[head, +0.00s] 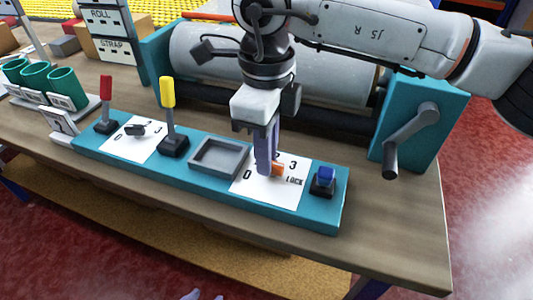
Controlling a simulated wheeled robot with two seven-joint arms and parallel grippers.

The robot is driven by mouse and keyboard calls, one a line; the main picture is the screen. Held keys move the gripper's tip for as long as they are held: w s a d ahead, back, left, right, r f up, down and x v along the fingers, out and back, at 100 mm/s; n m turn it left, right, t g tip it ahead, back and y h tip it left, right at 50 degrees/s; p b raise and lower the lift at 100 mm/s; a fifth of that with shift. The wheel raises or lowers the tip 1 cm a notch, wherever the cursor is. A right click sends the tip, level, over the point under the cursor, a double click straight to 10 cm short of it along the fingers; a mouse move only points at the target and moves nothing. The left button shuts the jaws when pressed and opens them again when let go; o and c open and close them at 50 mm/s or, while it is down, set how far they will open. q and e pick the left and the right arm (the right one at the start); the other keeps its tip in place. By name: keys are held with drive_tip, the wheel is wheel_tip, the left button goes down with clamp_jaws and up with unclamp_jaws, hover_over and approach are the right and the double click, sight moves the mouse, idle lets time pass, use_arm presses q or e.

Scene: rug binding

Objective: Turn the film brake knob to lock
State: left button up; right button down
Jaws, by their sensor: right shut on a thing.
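The film brake knob (277,169) is a small orange piece on a white dial plate (290,198) marked 0, 3 and LOCK. The plate lies on the right part of a teal control panel (120,159). The visible orange end points right, just above the word LOCK. My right gripper (266,168) reaches down from above and is shut on the knob. Its fingers hide most of the knob and part of the scale. Two pale tips at the bottom edge appear to be my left gripper (204,297), held apart, with nothing seen between them.
On the panel stand a red lever (106,90), a yellow lever (168,92), a black knob (135,129), a grey tray (219,143) and a blue switch (325,176). Behind are a large roller (205,65) and a hand crank (405,130). Green cups (66,82) stand left.

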drive_tip(key=shift+r, duration=0.1)
drive_tip(key=c, duration=1.8)
unclamp_jaws()
drive_tip(key=shift+o, duration=0.2)
wheel_tip(320, 180, up, 10)
drive_tip(key=p, duration=0.1)
drive_tip(key=shift+r, duration=0.15)
